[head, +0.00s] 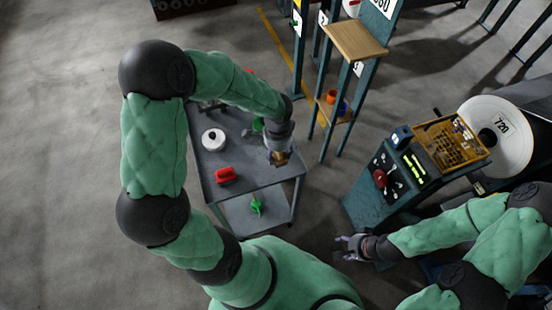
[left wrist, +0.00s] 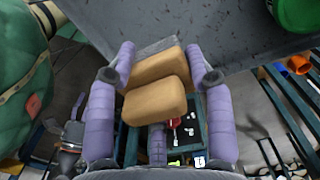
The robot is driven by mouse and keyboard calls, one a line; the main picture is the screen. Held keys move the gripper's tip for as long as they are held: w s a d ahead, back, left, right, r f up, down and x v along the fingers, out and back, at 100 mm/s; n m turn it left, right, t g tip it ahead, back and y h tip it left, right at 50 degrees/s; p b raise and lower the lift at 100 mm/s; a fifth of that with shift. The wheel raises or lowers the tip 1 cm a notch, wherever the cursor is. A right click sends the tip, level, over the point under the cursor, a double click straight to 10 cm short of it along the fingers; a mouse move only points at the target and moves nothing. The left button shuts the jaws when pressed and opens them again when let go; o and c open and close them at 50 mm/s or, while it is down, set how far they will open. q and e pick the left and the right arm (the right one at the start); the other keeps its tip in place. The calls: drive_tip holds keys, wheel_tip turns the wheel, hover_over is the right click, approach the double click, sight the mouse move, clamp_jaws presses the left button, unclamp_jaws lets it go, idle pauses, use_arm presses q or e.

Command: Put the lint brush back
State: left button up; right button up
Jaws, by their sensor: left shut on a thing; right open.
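A tan, rounded, block-like object, which I take to be the lint brush (left wrist: 155,102), is between the purple fingers of my left gripper (left wrist: 160,66). It shows as two tan parts with a grey strip behind them. My left gripper is shut on it. In the head view my left gripper (head: 277,153) is over the right side of the grey cart (head: 262,179), with a little of the tan brush (head: 283,158) showing below the fingers. My right gripper (head: 349,246) is open and empty, low in front of the teal console (head: 367,208).
The cart carries a white roll (head: 213,139) and a red object (head: 226,175); a green object (head: 256,205) is on its lower shelf. The console has a dark panel (head: 403,172) with a red round item and a yellow basket (head: 452,145). A teal rack with a wooden shelf (head: 355,41) stands behind.

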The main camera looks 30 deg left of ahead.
sight(276, 158)
use_arm(q)
drive_tip(key=shift+w+a+f, duration=0.15)
drive_tip(key=shift+a+f, duration=0.15)
drive_tip(key=shift+f, duration=0.05)
drive_tip(key=shift+w+a+f+b, duration=0.15)
drive_tip(key=shift+f+b, duration=0.25)
drive_tip(key=shift+f, duration=0.5)
drive_tip(key=shift+s+a+f+b, duration=0.1)
drive_tip(key=shift+f+b, duration=0.3)
drive_tip(key=shift+f, duration=0.45)
drive_tip(key=shift+f, duration=0.2)
drive_tip(key=o, duration=1.3)
drive_tip(key=shift+r, duration=0.15)
wheel_tip(276, 158, up, 12)
drive_tip(key=p, duration=0.5)
